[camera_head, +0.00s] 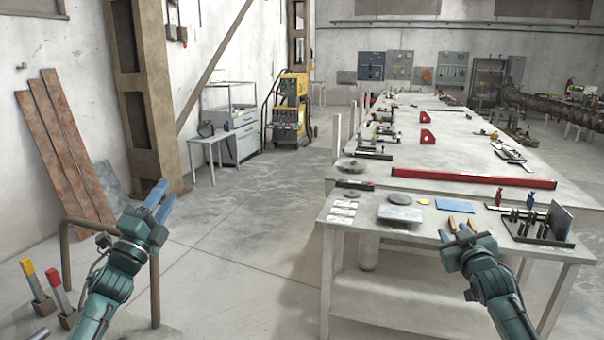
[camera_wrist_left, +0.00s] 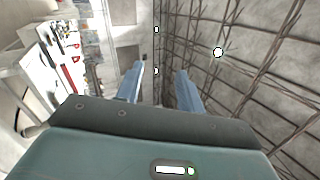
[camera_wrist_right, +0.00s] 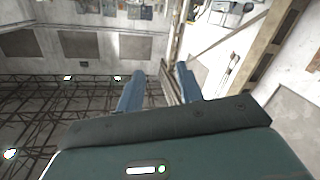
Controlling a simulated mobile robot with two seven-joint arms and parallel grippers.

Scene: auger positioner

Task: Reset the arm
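My left gripper (camera_head: 159,200) is raised at the left of the head view, over open floor. Its two blue fingers stand apart with nothing between them, as the left wrist view (camera_wrist_left: 160,85) shows. My right gripper (camera_head: 457,229) is at the right, in front of the near table's front edge in the picture. Its fingers (camera_wrist_right: 158,88) are also apart and empty. Both arms come up from the bottom of the head view. The wrist views look toward the walls and ceiling.
A near workbench (camera_head: 340,262) holds a grey plate, a blue pad and a tool rack (camera_head: 540,226). Behind it runs a long table with a red bar (camera_head: 470,179). A yellow machine (camera_head: 291,110) stands at the back. Planks (camera_head: 65,145) lean at the left. The middle floor is clear.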

